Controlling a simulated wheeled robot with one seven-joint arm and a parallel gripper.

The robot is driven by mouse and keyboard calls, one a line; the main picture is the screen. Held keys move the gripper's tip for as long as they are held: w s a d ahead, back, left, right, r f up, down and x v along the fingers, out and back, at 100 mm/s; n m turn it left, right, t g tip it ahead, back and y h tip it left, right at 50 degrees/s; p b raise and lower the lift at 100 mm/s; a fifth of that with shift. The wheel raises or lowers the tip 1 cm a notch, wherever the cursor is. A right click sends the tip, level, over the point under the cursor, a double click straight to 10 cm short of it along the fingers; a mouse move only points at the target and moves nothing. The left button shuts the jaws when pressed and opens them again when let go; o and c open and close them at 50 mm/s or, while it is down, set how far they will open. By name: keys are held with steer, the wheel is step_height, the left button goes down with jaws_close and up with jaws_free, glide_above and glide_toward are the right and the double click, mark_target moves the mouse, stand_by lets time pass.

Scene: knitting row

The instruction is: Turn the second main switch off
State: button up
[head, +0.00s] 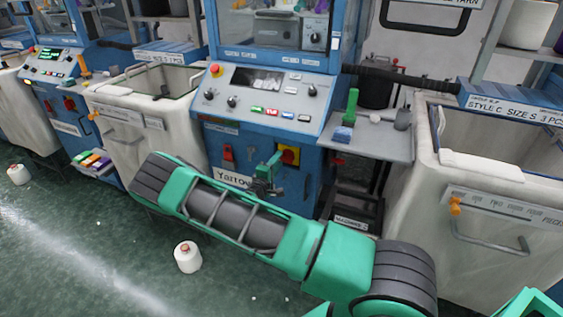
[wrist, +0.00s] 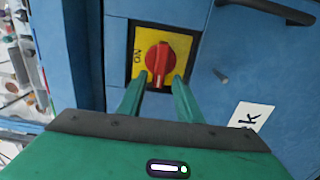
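The main switch is a red rotary knob (wrist: 159,61) on a yellow plate, on the blue front of the middle machine. Its handle stands upright in the wrist view, and a sideways "ON" shows at the plate's left. In the head view the switch (head: 290,154) is partly covered by my gripper (head: 270,173). In the wrist view my gripper (wrist: 158,85) has its two green fingers apart, one on each side of the knob's lower part. I cannot tell whether they touch it.
A second blue machine (head: 55,66) with red switches stands at the left. White bins (head: 147,130) flank the middle machine. A yarn cone (head: 188,257) stands on the green floor. A grey side shelf (head: 374,138) holds a green-handled tool.

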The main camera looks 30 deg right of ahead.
steer(key=v, duration=1)
steer(key=shift+s+a, duration=0.25)
steer(key=shift+a, duration=0.05)
steer(key=s+d+r+m+g+y, duration=0.2)
steer(key=s+d+r+m+g, duration=0.4)
steer(key=s, duration=0.3)
steer(key=s+d+r+m+g+y, duration=0.2)
steer(key=s+d+r+m+g, duration=0.1)
steer(key=s+d+m+g, duration=0.4)
steer(key=s+a+r+y, duration=0.2)
steer(key=s+r+y, duration=0.1)
steer(key=s, duration=0.5)
steer(key=s+a+r+t+y, duration=0.1)
steer(key=s+a+r+y, duration=0.2)
steer(key=s+r, duration=0.3)
steer(key=s+a+r+m+t+y, duration=0.1)
steer(key=s+a+r+y, duration=0.2)
steer(key=s, duration=0.8)
step_height(320, 180, up, 2)
steer(key=shift+s+r+y, duration=0.1)
steer(key=shift+s+y, duration=0.1)
steer(key=shift+y, duration=0.5)
